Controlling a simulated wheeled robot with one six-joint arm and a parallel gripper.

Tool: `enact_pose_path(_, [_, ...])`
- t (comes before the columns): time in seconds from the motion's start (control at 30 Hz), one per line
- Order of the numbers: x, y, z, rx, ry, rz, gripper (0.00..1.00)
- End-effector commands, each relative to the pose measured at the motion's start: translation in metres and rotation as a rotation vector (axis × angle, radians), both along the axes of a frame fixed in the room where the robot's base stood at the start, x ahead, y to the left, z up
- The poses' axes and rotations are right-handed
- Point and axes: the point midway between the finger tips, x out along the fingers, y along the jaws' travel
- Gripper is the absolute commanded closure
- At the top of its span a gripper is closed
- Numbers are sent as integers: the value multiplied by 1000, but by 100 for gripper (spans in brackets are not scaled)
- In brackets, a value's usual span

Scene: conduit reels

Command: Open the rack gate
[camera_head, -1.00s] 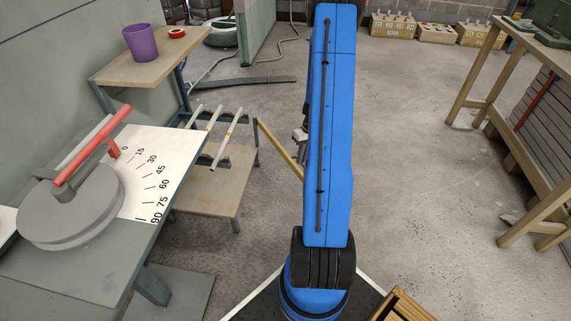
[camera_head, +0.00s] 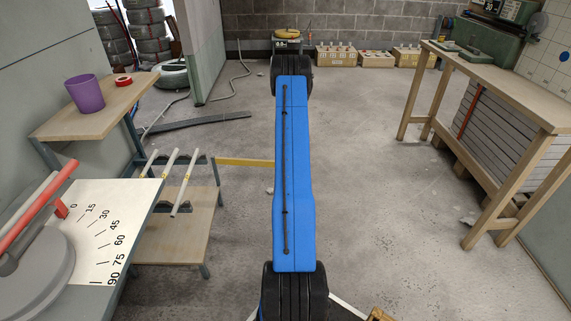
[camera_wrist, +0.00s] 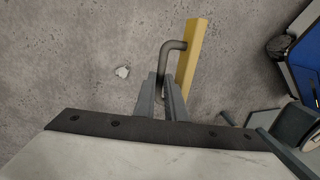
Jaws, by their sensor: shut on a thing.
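The rack gate is a yellow bar (camera_head: 246,162) in the head view. It sticks out to the right from the right side of the pipe rack (camera_head: 217,199), and its far end passes behind my blue arm. In the wrist view the gate bar (camera_wrist: 193,50) runs up and to the right of my gripper. A grey bent handle (camera_wrist: 175,45) is fixed to the bar. My gripper (camera_wrist: 162,82) is shut on this handle, with a finger on either side of its lower part. My gripper is hidden behind my arm in the head view.
Several pale pipes (camera_head: 182,182) lie on the rack. A bending table with an angle scale (camera_head: 92,225) stands at the left, and a shelf (camera_head: 115,115) holds a purple cup (camera_head: 85,93). A wooden workbench (camera_head: 500,85) stands at the right. The floor between is largely clear.

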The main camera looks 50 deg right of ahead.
Motion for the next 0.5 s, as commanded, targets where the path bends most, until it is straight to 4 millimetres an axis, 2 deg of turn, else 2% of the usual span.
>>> enact_pose_path(0.2, [19,-20,0,0,-1,70,100])
enact_pose_path(0.5, [27,-28,0,2,-1,105,100])
